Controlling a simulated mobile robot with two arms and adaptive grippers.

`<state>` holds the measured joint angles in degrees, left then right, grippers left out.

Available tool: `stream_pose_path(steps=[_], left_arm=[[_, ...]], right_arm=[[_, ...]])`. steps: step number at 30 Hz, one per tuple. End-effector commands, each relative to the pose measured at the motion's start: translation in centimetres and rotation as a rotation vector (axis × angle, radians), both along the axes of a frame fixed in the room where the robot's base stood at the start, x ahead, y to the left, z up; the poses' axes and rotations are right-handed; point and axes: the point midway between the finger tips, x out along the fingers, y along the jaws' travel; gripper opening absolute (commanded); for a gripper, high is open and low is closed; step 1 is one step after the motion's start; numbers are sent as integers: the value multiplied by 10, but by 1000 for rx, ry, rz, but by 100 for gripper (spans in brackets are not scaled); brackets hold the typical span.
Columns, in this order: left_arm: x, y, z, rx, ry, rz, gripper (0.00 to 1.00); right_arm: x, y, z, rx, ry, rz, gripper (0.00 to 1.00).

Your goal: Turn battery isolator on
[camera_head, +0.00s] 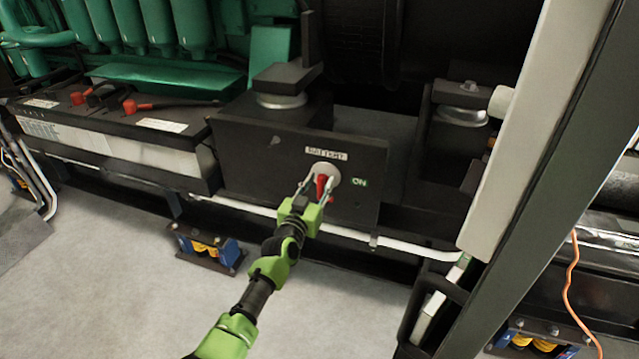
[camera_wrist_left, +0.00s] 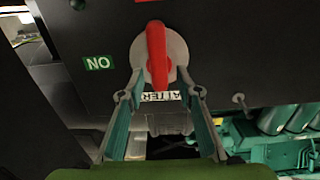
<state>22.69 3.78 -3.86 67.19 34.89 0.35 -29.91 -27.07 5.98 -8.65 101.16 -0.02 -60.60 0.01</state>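The battery isolator has a red handle (camera_head: 321,187) on a pale round plate (camera_head: 327,170), fixed to a dark panel under a white "BATTERY" label (camera_head: 326,154). A green ON label (camera_head: 359,182) sits to the right of the plate. In the left wrist view the red handle (camera_wrist_left: 157,52) stands about vertical, and the ON label (camera_wrist_left: 98,63) is upside down to the side, not in line with the handle. My left gripper (camera_head: 317,187) is open at the handle, one finger on each side. In the left wrist view gaps show between the fingertips (camera_wrist_left: 159,78) and the handle. My right gripper is out of view.
A battery (camera_head: 110,130) with red terminals sits left of the dark panel (camera_head: 255,165). A white pipe (camera_head: 415,248) runs below it. A large pale and dark post (camera_head: 535,130) stands to the right. Open grey floor (camera_head: 120,270) lies in front.

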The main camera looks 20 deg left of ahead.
Motion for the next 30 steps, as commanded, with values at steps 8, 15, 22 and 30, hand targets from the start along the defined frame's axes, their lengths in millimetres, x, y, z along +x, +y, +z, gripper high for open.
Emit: stream_pose_path(steps=[8,15,22,30], left_arm=[[0,0,0,0,0,0,0],[0,0,0,-32,0,0,0],[0,2,0,-153,4,-1,0],[0,5,-1,-394,12,-1,0]], right_arm=[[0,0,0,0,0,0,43],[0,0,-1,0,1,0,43],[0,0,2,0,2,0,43],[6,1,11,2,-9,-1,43]])
